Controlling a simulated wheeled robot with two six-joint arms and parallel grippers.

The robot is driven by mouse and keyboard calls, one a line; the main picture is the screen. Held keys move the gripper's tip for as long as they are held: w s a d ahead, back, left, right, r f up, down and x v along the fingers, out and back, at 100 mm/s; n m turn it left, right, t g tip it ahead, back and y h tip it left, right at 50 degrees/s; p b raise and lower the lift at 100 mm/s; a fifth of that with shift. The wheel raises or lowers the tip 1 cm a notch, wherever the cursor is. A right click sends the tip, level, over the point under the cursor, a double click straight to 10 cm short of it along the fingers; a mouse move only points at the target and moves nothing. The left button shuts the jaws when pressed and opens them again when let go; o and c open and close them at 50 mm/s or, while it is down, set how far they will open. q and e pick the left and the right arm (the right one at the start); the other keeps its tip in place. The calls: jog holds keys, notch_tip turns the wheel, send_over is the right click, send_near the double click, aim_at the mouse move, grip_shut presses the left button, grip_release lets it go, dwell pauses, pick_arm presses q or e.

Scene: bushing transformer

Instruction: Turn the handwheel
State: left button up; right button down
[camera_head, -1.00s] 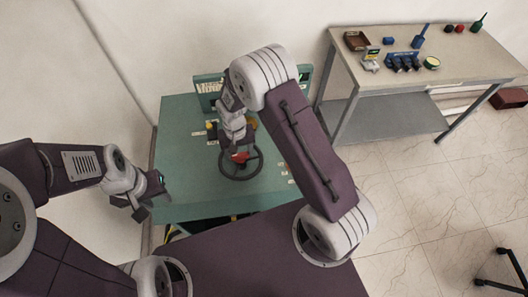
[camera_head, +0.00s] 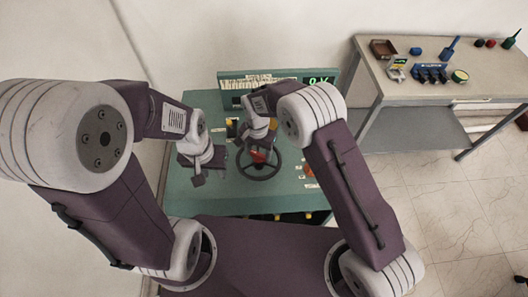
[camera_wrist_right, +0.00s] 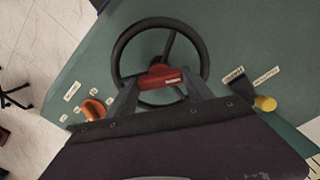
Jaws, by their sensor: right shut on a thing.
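The black handwheel (camera_head: 241,170) is mounted on the green console, with a red hub piece (camera_head: 258,156) at its centre. In the right wrist view the handwheel (camera_wrist_right: 119,55) shows its rim and dark spokes. There the fingers of my right gripper (camera_wrist_right: 163,85) are on either side of the red hub piece (camera_wrist_right: 158,73), shut on it. In the head view my right gripper (camera_head: 261,146) is partly hidden by its own arm. My left gripper (camera_head: 195,167) is over the console's left part, left of and apart from the wheel; its finger opening is unclear.
The green console (camera_head: 205,205) has an upright back panel with a lit green display (camera_head: 318,81). In the wrist view, an orange knob (camera_wrist_right: 94,108) and a yellow knob (camera_wrist_right: 266,103) flank the wheel. A side table (camera_head: 490,80) with several small items stands right.

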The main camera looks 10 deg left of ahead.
aim_at(259, 154)
dwell(0.4)
jog(key=shift+c, duration=2)
grip_release()
jog(key=shift+r, duration=0.3)
notch_tip(259, 154, up, 8)
jog(key=b, duration=0.2)
jog(key=shift+r+b, duration=0.25)
jog(key=shift+b, duration=0.05)
